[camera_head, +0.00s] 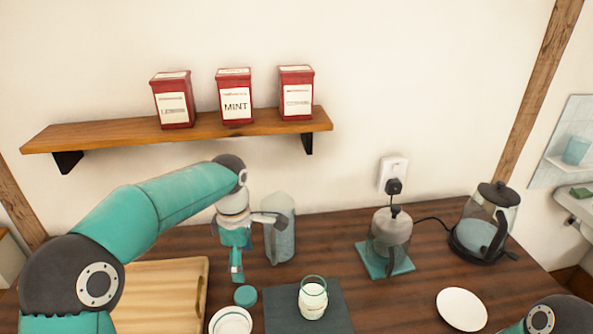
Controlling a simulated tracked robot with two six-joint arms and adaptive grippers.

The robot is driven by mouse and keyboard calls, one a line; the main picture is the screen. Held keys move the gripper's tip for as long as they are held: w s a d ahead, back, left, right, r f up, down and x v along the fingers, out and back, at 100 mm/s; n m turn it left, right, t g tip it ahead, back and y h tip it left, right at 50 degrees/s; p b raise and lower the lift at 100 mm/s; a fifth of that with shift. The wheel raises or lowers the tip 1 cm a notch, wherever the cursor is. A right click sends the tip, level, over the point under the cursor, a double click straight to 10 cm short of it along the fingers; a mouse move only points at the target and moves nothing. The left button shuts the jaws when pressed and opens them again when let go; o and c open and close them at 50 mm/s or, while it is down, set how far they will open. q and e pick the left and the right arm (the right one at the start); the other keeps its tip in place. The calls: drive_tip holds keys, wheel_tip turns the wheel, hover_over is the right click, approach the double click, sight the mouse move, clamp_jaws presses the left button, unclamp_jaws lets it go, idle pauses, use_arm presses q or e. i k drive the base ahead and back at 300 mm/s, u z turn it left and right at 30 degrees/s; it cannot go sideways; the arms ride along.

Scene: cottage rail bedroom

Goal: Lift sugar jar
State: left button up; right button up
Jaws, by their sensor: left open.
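A small clear glass jar with white contents (313,303), which looks like the sugar jar, stands upright on a dark mat (285,320) at the front of the table. My left gripper (249,255) points down, open and empty, behind and left of this jar and apart from it. It is close to a taller frosted glass container (283,238), which it partly overlaps in view; I cannot tell if they touch. A round teal lid-like piece (245,295) lies below the left fingers. Part of my right arm shows at the lower right; its gripper is out of view.
A wooden board (170,297) and a white dish (231,323) are at the front left. A lidded glass pot (391,235) on a teal mat (372,262), a kettle (484,220) and a white plate (461,309) stand right. A shelf (200,131) with red tins hangs above.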

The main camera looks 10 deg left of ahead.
sight(313, 295)
drive_tip(key=k, duration=1)
